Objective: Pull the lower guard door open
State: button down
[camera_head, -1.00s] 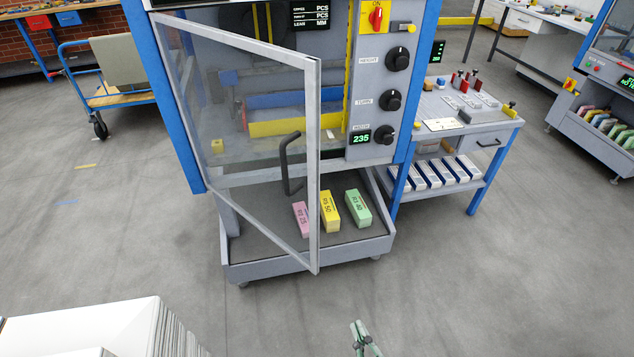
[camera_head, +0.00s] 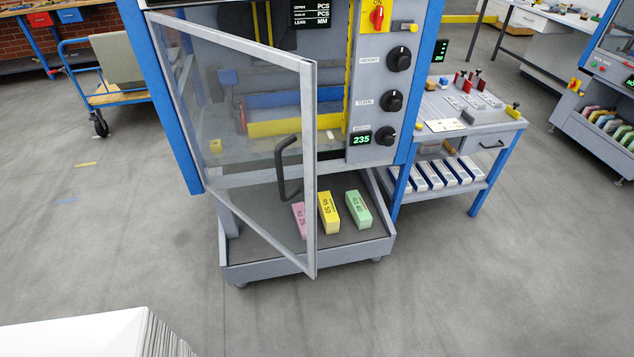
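The guard door (camera_head: 240,110) is a clear panel in a grey frame, hinged at its left on the blue-framed stacker. It stands partly open, its free right edge swung out toward me over the grey bottom tray. A dark curved handle (camera_head: 283,172) sits near its free edge. My gripper is outside the picture, so its state is hidden.
The bottom tray (camera_head: 262,270) holds pink, yellow (camera_head: 328,212) and green (camera_head: 357,209) blocks. A control panel with black knobs (camera_head: 391,101) is right of the door opening. A side table (camera_head: 490,142) stands at right. A white paper stack (camera_head: 90,335) is at lower left. The floor in front is clear.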

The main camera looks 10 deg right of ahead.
aim_at(307, 69)
jog(key=i+l, duration=0.65)
jog(key=l, duration=0.2)
jog(key=j+u, duration=0.05)
